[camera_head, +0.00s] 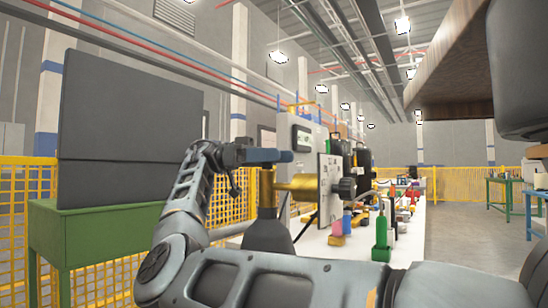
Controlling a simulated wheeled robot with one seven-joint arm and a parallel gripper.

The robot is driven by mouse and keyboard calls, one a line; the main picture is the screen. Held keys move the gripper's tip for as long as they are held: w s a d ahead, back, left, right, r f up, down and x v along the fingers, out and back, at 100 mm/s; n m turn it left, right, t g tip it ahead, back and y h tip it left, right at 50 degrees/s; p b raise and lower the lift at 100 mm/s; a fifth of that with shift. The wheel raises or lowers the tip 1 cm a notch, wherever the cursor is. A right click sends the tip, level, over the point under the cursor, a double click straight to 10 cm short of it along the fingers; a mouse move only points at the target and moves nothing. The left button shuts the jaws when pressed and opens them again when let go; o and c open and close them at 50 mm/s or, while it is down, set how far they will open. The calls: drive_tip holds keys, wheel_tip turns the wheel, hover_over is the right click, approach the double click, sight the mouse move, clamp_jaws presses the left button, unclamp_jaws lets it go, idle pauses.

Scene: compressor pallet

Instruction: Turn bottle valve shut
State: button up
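A dark grey bottle (268,236) stands upright behind my forearm, which hides its lower part. A brass valve (297,184) sits at its top, with a brass neck going down to the bottle. A blue bar-like handle (269,156) lies roughly level just above the brass. A black knob (345,188) shows to the right, in line with the brass; I cannot tell whether it belongs to this valve. My gripper (236,170) is at the left end of the blue handle, close to it or touching it. Its fingers are small and dark, so I cannot tell whether they grip it.
A white table (315,252) behind the bottle carries panels, a green bottle (381,237) and several small coloured items. A green bench (75,232) with a dark board stands left, before a yellow fence (115,280). Open floor (455,232) lies to the right.

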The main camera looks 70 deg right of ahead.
drive_tip(key=shift+o, duration=0.9)
drive_tip(key=h+p, duration=0.1)
drive_tip(key=p, duration=0.3)
drive_tip(key=shift+d+r+n, duration=0.1)
drive_tip(key=shift+r+n, duration=0.25)
drive_tip(key=shift+n, duration=0.05)
drive_tip(key=n+h+p, duration=0.2)
drive_tip(key=h+p, duration=0.2)
drive_tip(key=p, duration=0.5)
drive_tip(key=shift+d+p, duration=0.15)
drive_tip(key=shift+p, duration=0.25)
drive_tip(key=n+h+p, duration=0.1)
drive_tip(key=p, duration=0.2)
drive_tip(key=shift+d+n+h, duration=0.1)
drive_tip(key=shift+n+h, duration=0.2)
drive_tip(key=shift+h, duration=0.1)
